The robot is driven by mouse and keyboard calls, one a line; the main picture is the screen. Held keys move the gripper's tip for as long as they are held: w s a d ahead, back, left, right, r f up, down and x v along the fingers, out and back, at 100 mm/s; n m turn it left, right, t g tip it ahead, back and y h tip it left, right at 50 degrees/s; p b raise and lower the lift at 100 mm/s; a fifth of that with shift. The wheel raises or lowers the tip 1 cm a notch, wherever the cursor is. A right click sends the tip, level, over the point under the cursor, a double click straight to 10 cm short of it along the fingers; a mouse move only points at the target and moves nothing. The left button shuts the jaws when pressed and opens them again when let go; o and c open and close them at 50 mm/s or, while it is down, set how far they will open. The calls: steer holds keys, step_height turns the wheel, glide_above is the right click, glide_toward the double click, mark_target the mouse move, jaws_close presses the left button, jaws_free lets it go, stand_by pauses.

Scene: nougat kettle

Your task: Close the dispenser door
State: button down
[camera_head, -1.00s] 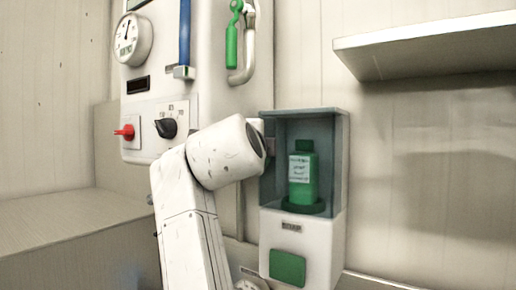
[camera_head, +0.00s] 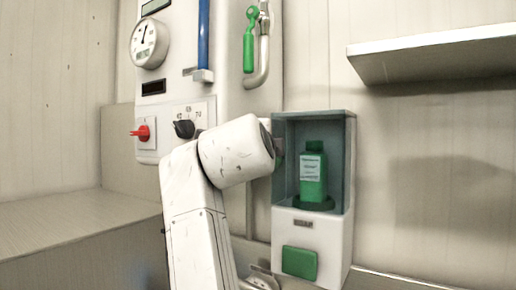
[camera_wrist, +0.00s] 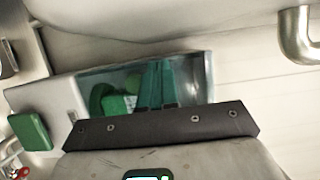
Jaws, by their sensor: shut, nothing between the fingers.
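The dispenser (camera_head: 311,238) has a white lower body with a green panel (camera_head: 299,262) and a blue-grey see-through upper compartment. A green bottle (camera_head: 312,177) with a white label stands upright inside. I cannot make out a separate door; the compartment front looks open or see-through. In the wrist view the dispenser (camera_wrist: 55,98) lies sideways, its compartment beyond my gripper. My gripper (camera_wrist: 156,66) is shut and empty, its teal fingers seen against the compartment; I cannot tell whether they touch it. In the head view my gripper is hidden behind my white arm.
A white kettle machine (camera_head: 225,90) with a gauge, red switch (camera_head: 141,132), black knob (camera_head: 184,128) and green-handled tap (camera_head: 249,45) stands left of the dispenser. A shelf (camera_head: 440,57) juts out at upper right. The wall below it is clear.

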steer(key=s+a+b, duration=0.3)
steer(key=s+a, duration=0.3)
steer(key=s, duration=0.3)
